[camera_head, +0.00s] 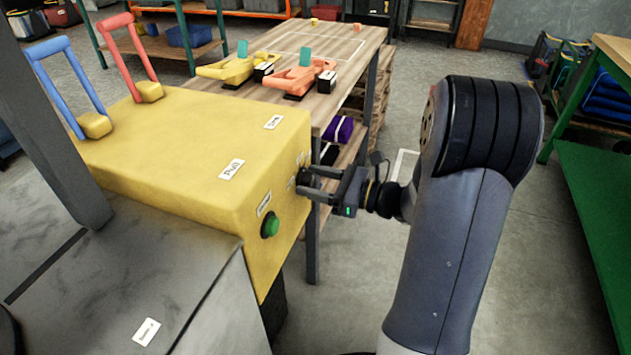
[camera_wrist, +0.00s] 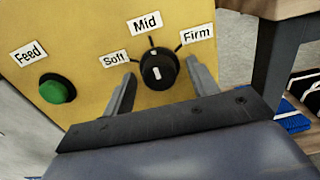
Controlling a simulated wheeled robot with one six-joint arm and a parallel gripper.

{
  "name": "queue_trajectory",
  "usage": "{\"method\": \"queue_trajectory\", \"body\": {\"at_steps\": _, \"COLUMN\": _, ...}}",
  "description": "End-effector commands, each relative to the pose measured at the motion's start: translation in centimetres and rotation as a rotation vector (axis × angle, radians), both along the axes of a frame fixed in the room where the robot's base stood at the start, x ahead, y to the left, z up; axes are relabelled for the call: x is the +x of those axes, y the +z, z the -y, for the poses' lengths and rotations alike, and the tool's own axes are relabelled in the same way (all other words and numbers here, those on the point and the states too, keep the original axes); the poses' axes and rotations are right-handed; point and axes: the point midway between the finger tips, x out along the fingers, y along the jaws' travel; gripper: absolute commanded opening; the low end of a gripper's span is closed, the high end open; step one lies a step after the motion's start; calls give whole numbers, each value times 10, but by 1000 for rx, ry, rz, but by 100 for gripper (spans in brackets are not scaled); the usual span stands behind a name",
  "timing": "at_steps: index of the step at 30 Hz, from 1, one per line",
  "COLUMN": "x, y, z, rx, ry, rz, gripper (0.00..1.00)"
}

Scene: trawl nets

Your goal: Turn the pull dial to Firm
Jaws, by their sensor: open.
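The pull dial (camera_wrist: 158,71) is a round black knob on the yellow machine's side panel (camera_wrist: 90,100). Its white mark points up, roughly at the Mid label (camera_wrist: 147,23). The Soft label (camera_wrist: 115,58) is to its left and the Firm label (camera_wrist: 197,35) to its upper right. My gripper (camera_wrist: 162,76) is open, with one finger on each side of the knob; I cannot tell if either touches it. In the head view my gripper (camera_head: 309,182) reaches the panel from the right, and the dial is hard to make out there.
A green button (camera_wrist: 57,89) under a Feed label is left of the dial; it also shows in the head view (camera_head: 270,227). A Pull label (camera_head: 231,169) is on the machine's top. Behind stands a wooden table (camera_head: 325,45) with orange and yellow tools. Open floor lies right of the machine.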

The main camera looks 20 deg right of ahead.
Motion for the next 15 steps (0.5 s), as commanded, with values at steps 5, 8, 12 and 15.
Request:
{"method": "queue_trajectory", "body": {"at_steps": 5, "x": 0, "y": 0, "z": 0, "rx": 0, "ry": 0, "rz": 0, "gripper": 49}}
{"method": "queue_trajectory", "body": {"at_steps": 8, "x": 0, "y": 0, "z": 0, "rx": 0, "ry": 0, "rz": 0, "gripper": 41}}
{"method": "queue_trajectory", "body": {"at_steps": 12, "x": 0, "y": 0, "z": 0, "rx": 0, "ry": 0, "rz": 0, "gripper": 30}}
{"method": "queue_trajectory", "body": {"at_steps": 15, "x": 0, "y": 0, "z": 0, "rx": 0, "ry": 0, "rz": 0, "gripper": 22}}
